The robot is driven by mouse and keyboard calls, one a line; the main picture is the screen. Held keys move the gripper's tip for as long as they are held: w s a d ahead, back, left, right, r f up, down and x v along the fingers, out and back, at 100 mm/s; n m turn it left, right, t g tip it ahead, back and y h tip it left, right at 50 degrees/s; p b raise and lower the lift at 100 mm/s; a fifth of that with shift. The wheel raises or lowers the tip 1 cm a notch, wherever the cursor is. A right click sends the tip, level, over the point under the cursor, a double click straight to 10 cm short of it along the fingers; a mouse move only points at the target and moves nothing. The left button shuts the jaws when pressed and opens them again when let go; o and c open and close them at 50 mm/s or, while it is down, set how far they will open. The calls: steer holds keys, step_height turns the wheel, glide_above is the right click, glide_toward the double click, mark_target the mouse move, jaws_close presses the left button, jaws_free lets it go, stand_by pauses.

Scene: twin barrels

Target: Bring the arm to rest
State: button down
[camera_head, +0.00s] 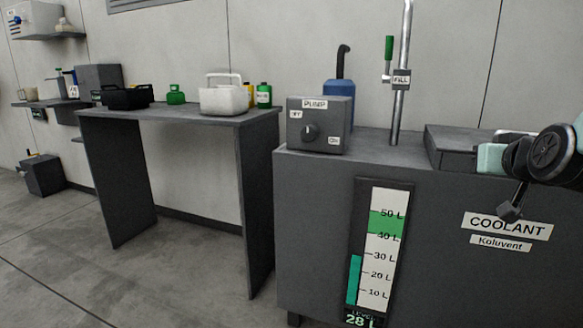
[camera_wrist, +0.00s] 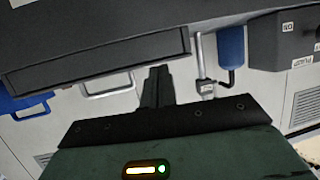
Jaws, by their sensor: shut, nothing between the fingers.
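My gripper (camera_head: 509,211) is at the right of the head view, in front of the coolant tank (camera_head: 420,240) and just above the COOLANT label (camera_head: 507,226). It is also in the wrist view (camera_wrist: 157,75), where its dark fingers are together with nothing between them. My arm comes in from the right edge of the head view, and much of it is out of frame. I cannot tell from the head view how far the gripper is from the tank front.
The pump box (camera_head: 319,124), fill pipe (camera_head: 401,75) and raised dark block (camera_head: 465,145) stand on the tank top. The level gauge (camera_head: 378,245) reads 28 L. A grey table (camera_head: 180,115) at left holds a white canister (camera_head: 222,98) and other containers.

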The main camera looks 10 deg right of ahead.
steer(key=s+a+f+n+g+y, duration=0.15)
steer(key=a+f, duration=0.25)
steer(key=a, duration=0.4)
steer(key=s+a+f+n+g+y, duration=0.1)
steer(key=a+f+n+g+y, duration=0.15)
steer(key=a, duration=0.45)
steer(key=s+a+f+n+g+y, duration=0.2)
steer(key=a+f+y, duration=0.15)
steer(key=a, duration=0.45)
steer(key=s+a+f+n+g+h, duration=0.1)
steer(key=s+a+f+n+g, duration=0.2)
steer(key=s+a, duration=0.35)
steer(key=s+a+f+n+g, duration=0.3)
steer(key=s+g, duration=0.1)
steer(key=s, duration=0.6)
step_height(320, 180, up, 37)
steer(key=s+p, duration=0.1)
steer(key=p, duration=3.6)
steer(key=shift+r+h, duration=0.2)
steer(key=shift+h, duration=0.15)
